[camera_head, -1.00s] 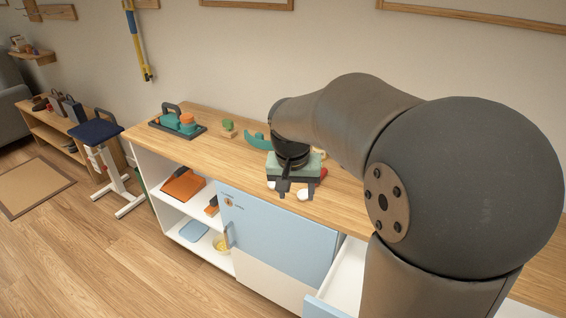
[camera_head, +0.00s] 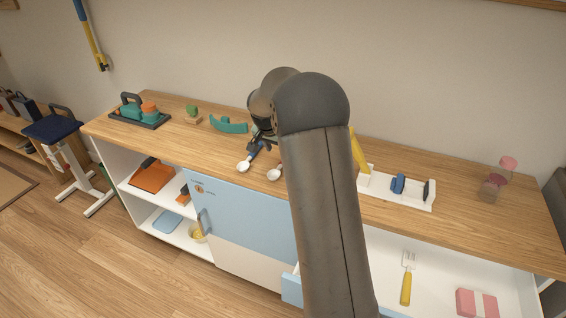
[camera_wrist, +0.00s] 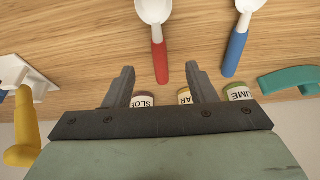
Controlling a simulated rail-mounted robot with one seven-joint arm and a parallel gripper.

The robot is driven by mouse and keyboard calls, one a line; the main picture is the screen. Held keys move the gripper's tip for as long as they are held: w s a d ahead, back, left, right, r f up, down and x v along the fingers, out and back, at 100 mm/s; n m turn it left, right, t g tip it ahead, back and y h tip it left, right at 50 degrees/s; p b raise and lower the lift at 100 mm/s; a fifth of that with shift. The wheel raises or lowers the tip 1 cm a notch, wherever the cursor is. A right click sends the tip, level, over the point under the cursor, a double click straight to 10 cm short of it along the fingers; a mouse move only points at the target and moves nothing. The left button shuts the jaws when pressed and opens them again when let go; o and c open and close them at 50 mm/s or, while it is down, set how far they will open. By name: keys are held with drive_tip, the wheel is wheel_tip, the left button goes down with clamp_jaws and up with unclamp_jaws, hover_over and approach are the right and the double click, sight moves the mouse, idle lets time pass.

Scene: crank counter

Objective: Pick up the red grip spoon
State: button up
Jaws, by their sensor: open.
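The red grip spoon (camera_wrist: 160,62) lies on the wooden counter, its white bowl at the top edge of the wrist view and its red handle pointing toward my gripper. My gripper (camera_wrist: 160,80) is open and empty, with its fingertips on either side of the handle's end in the picture. I cannot tell its height above the counter. A blue grip spoon (camera_wrist: 235,52) lies to the right.
Several labelled jars (camera_wrist: 238,94) stand just beyond my fingers. A teal curved object (camera_wrist: 290,79) is at right, a yellow object (camera_wrist: 24,130) at left. In the head view, a white rack (camera_head: 405,198) stands right of my arm. A drawer below is open.

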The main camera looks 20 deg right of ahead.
drive_tip(key=shift+p+x, duration=0.65)
drive_tip(key=shift+x, duration=2.9)
drive_tip(key=shift+w+d+r, duration=0.1)
drive_tip(key=shift+d, duration=0.05)
drive_tip(key=c, duration=1.1)
